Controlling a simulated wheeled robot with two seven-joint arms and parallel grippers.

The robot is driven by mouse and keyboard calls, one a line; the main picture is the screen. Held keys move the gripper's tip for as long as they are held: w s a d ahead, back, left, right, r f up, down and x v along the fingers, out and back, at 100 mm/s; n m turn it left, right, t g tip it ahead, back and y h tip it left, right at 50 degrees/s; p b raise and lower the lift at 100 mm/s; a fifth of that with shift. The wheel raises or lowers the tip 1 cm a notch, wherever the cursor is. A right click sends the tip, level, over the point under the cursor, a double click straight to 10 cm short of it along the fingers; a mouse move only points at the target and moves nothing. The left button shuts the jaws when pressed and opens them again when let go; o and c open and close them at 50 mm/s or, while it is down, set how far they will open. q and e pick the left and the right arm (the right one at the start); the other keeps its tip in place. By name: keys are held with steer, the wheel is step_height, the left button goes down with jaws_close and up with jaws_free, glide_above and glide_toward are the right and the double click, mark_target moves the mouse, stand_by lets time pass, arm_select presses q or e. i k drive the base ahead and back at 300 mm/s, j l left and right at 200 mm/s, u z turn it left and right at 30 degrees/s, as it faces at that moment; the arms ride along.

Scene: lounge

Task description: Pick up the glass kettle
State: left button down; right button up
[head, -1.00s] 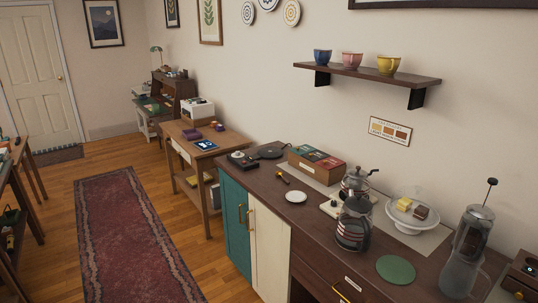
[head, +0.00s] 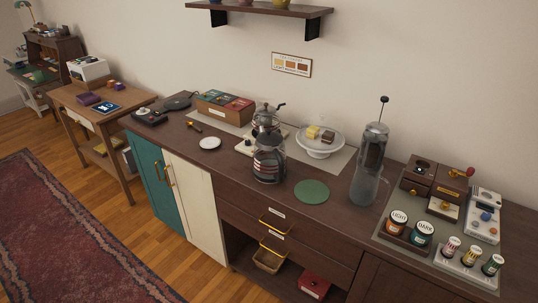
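The glass kettle (head: 268,160) appears to be the see-through, dark-lidded vessel with a dark handle and reddish bands, standing upright on the dark wooden counter (head: 232,178). It stands just in front of a metal-and-glass pot (head: 266,119) with a knob or crank on top, and partly overlaps it. A round green mat (head: 311,191) lies bare to its right. Neither of my grippers shows in the head view.
A tall press (head: 373,147) and a frosted jug (head: 365,188) stand to the right. A small white plate (head: 210,143) lies left. The shelf (head: 270,10) hangs above. Drawers (head: 283,227) are below.

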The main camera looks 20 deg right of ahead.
mark_target(270, 164)
steer(key=i+j, duration=0.8)
steer(key=j+z, duration=0.1)
steer(key=z, duration=2.15)
